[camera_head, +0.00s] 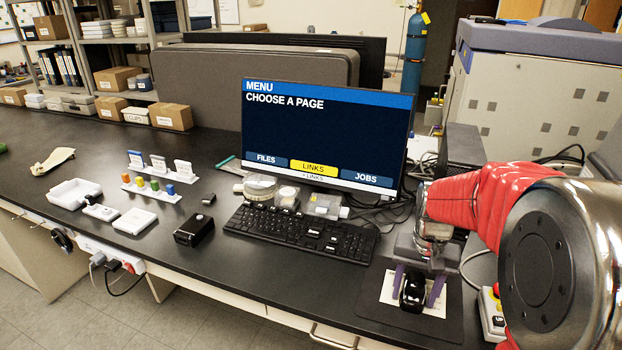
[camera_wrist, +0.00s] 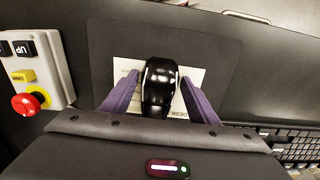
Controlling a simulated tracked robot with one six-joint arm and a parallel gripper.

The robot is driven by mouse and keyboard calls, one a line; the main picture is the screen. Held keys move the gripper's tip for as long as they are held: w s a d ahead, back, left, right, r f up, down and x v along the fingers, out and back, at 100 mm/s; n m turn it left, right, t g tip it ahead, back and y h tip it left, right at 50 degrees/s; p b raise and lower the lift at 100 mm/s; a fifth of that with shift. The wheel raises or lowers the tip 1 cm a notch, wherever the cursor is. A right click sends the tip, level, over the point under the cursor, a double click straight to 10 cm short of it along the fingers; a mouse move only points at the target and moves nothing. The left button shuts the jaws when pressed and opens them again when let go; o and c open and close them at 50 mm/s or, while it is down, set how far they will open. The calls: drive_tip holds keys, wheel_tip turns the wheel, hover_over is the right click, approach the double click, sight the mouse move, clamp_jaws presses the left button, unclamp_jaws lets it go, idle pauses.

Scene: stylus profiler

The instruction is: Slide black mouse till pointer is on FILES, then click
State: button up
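The black mouse (camera_head: 413,290) lies on a white sheet (camera_head: 388,288) on a dark mat (camera_head: 445,325) at the lower right. My gripper (camera_head: 417,291) points down over it, its two purple fingers on either side of the mouse. In the wrist view the mouse (camera_wrist: 159,88) is between the fingers, with narrow gaps that make the gripper look open around it. The monitor (camera_head: 325,125) reads MENU, CHOOSE A PAGE. FILES (camera_head: 266,158) is a blue button at left, LINKS (camera_head: 313,167) is lit yellow in the middle, and JOBS (camera_head: 366,176) is blue at right. No separate pointer is visible.
A black keyboard (camera_head: 300,235) lies left of the mat; its edge also shows at right in the wrist view. A control box (camera_wrist: 35,65) with a red button stands on the other side. Cables (camera_head: 395,205) lie behind the mat. A black box (camera_head: 194,231) sits farther left.

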sight(379, 293)
drive_tip(key=c, duration=0.8)
drive_tip(key=shift+w+a, duration=0.5)
drive_tip(key=shift+a, duration=0.7)
drive_tip(key=shift+w+a, duration=0.45)
drive_tip(key=shift+a, duration=0.75)
drive_tip(key=shift+w+a, duration=0.5)
drive_tip(key=shift+a, duration=0.7)
drive_tip(key=shift+c, duration=0.2)
drive_tip(key=o, duration=1.2)
drive_tip(key=shift+c, duration=0.3)
wheel_tip(379, 293, up, 7)
drive_tip(key=shift+r, duration=0.15)
